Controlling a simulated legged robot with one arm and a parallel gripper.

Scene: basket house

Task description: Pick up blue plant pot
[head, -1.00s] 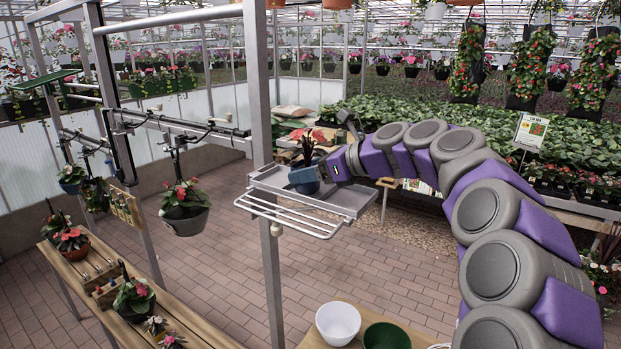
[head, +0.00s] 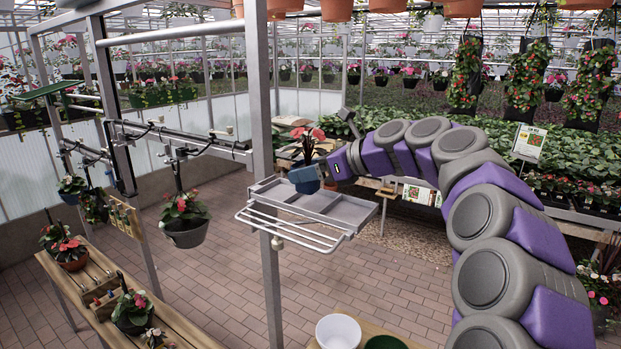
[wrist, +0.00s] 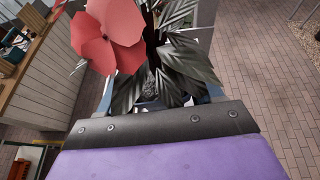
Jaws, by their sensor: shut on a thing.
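The blue plant pot (head: 304,184) holds a plant with red flowers and dark leaves. It is held just above the grey metal tray (head: 345,210) on the frame post. My gripper (head: 319,171) reaches in from the right and is shut on the pot. In the wrist view a red flower and striped leaves fill the space in front of my gripper, with bits of the blue pot (wrist: 217,93) beside the leaves. The fingertips are mostly hidden by the plant and pot.
The metal post (head: 261,120) stands close left of the pot. A white pot (head: 338,331) is in front, below. The brick floor between is clear.

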